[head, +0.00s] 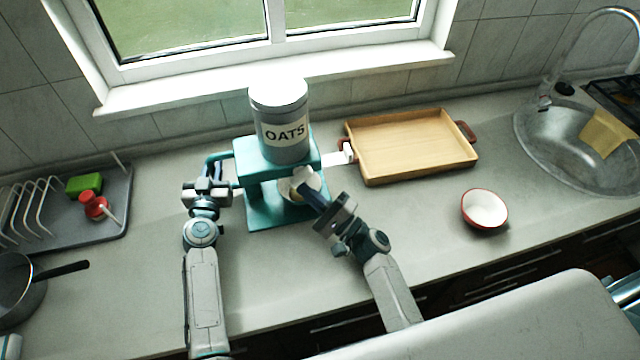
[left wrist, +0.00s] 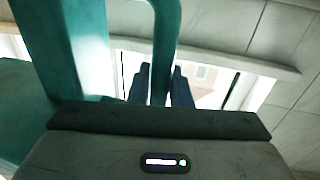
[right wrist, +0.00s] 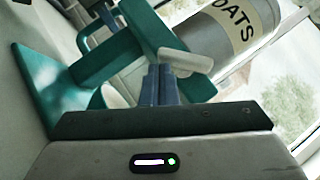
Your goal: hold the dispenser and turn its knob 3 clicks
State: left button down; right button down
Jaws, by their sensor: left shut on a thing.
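The teal dispenser (head: 254,174) stands on the counter with a grey canister labelled OATS (head: 282,130) on top. My left gripper (head: 207,186) is shut on the teal loop handle (left wrist: 166,40) at the dispenser's left side; the handle runs between its fingers. The pale knob (right wrist: 187,63) is on the dispenser's front. My right gripper (right wrist: 162,70) has its fingers together, with their tips at the knob's bar. I cannot tell whether they touch it. A pale bowl (head: 290,188) sits under the dispenser's front, partly hidden by my right gripper.
A wooden tray (head: 412,176) with dark red handles lies right of the dispenser. A red-rimmed bowl (head: 484,209) stands near the front edge, and a sink (head: 530,130) is at far right. A dish rack (head: 120,215) and pan (head: 22,290) are at left.

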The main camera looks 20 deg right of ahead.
jog(key=shift+a+r, duration=0.1)
jog(key=shift+a, duration=1.3)
dwell(0.8)
